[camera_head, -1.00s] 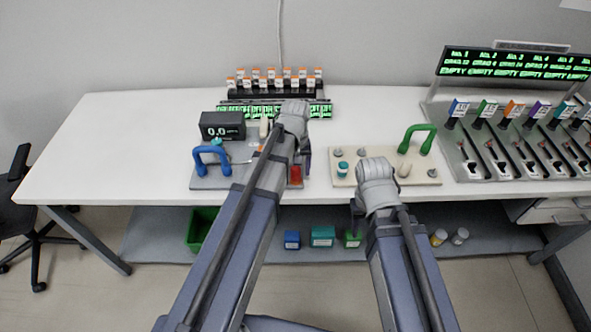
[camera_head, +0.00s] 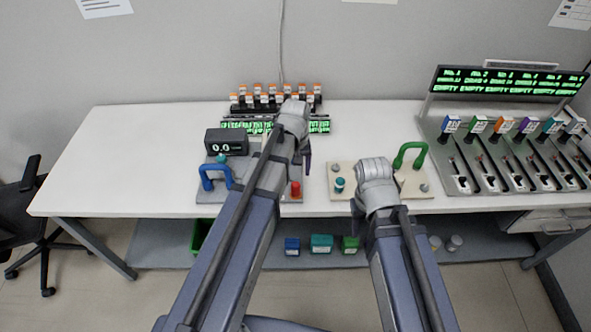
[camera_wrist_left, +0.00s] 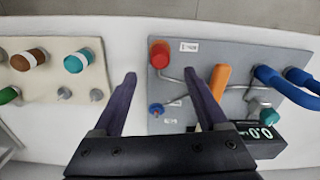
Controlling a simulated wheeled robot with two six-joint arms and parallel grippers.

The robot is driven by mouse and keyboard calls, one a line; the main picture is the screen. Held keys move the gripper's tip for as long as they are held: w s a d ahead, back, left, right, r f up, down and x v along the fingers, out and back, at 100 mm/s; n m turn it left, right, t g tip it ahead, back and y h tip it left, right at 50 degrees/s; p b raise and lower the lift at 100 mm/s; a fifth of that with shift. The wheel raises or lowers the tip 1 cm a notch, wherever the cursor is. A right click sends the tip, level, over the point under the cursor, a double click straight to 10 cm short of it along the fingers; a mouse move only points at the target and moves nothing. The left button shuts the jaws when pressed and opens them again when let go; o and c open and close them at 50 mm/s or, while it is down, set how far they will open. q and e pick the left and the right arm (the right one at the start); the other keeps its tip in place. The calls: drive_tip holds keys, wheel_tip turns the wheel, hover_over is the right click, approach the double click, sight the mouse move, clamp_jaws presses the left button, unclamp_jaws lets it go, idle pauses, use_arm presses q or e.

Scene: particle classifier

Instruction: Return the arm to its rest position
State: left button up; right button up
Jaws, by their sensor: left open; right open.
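My left gripper (camera_wrist_left: 160,88) is open and empty in the left wrist view, its two dark fingers spread over the gap between a grey board (camera_wrist_left: 225,60) and a pale board (camera_wrist_left: 55,100). In the head view my left gripper (camera_head: 306,163) hangs over the right side of the grey board, mostly hidden by its own wrist. My right gripper (camera_head: 357,210) is in front of the pale board (camera_head: 345,170) at the table's front edge. Its fingers are mostly hidden behind its wrist, and nothing is seen held in it.
The grey board carries a blue handle (camera_head: 212,172), a red cylinder (camera_head: 295,188) and a display (camera_head: 226,142). A green handle (camera_head: 408,152) stands on the pale board. A rack of small bottles (camera_head: 268,97) is behind; a slotted machine (camera_head: 440,140) is right. The table's left (camera_head: 130,150) is clear.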

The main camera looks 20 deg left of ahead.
use_arm(q)
drive_tip(key=shift+s, duration=0.1)
idle(0.5)
drive_tip(key=s+d+m+y, duration=0.1)
drive_tip(key=s+d+m, duration=0.7)
drive_tip(key=s, duration=0.6)
drive_tip(key=d, duration=0.2)
drive_tip(key=shift+s+d+m, duration=0.3)
drive_tip(key=shift+c, duration=0.4)
idle(0.5)
